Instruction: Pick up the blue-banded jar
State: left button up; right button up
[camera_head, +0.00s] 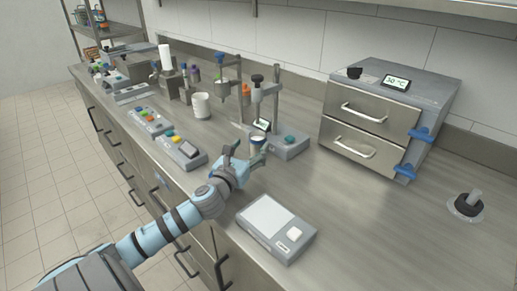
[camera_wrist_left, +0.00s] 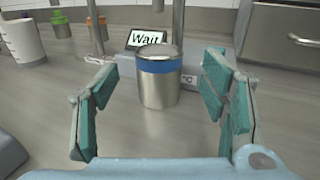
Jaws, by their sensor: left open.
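The blue-banded jar (camera_wrist_left: 159,85) is a small metal cylinder with a blue band near its top. In the left wrist view it stands upright in front of a small display reading "Wait". In the head view the jar (camera_head: 257,142) shows just beyond my left gripper (camera_head: 246,157), partly hidden by a finger. My left gripper (camera_wrist_left: 163,105) is open, with its two teal-padded fingers apart on either side of the jar's line. The jar appears slightly beyond the fingertips, and I see no contact. My right gripper is in neither view.
The grey stand device (camera_head: 289,143) with posts is right behind the jar. A white cup (camera_head: 201,106) stands to the left. A scale (camera_head: 276,229) lies nearer the front edge. A two-drawer oven (camera_head: 374,125) is at the right. The counter between scale and oven is clear.

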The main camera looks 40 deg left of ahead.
aim_at(254, 142)
pick_arm(q)
jog(key=x, duration=0.4)
jog(key=shift+w+a+b, duration=0.15)
jog(key=shift+w+b, duration=0.25)
jog(key=shift+s, duration=0.1)
jog(key=c, duration=1.4)
jog(key=shift+o, duration=0.2)
